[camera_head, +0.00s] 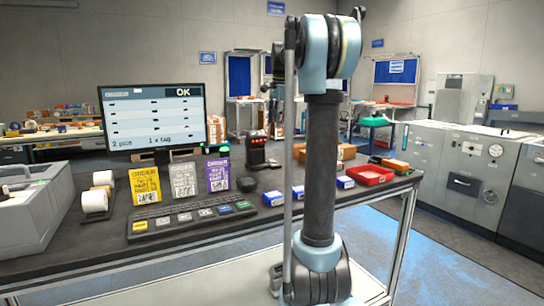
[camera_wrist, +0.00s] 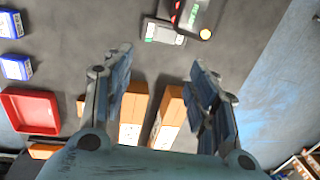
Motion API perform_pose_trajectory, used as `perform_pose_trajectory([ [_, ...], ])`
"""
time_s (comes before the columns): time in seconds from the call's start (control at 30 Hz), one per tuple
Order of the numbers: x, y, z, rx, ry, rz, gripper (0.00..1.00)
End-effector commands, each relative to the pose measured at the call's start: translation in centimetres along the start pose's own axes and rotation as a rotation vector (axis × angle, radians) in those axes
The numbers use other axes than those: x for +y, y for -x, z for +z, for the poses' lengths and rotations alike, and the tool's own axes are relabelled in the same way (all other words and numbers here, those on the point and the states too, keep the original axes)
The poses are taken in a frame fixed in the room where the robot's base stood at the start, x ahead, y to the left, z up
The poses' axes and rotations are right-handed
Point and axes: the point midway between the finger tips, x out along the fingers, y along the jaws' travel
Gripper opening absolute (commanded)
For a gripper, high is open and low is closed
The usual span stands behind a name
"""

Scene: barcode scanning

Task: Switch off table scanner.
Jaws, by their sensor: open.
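A small dark device with red lights, which looks like the table scanner (camera_head: 257,150), stands toward the back of the table, left of my arm in the head view. In the head view my arm hides the gripper.
Brown boxes (camera_wrist: 131,118) lie below and between my fingers in the wrist view. A red tray (camera_head: 370,175) and blue boxes (camera_head: 345,183) are on the table's right part. A monitor (camera_head: 153,117), keyboard (camera_head: 190,222) and order cards (camera_head: 183,179) stand left.

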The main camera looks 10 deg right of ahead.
Motion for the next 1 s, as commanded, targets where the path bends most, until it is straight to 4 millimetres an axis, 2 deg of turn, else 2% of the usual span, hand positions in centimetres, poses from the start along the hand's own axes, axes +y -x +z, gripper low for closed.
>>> perform_pose_trajectory([
  [0.13, -0.4, -0.1, -0.2, -0.001, -0.012, 0.000, 0.53],
  [0.27, -0.5, -1.1, -0.2, -0.001, -0.013, 0.000, 0.53],
  [1.0, -0.5, -13.7, -0.2, -0.001, -0.012, 0.000, 0.53],
])
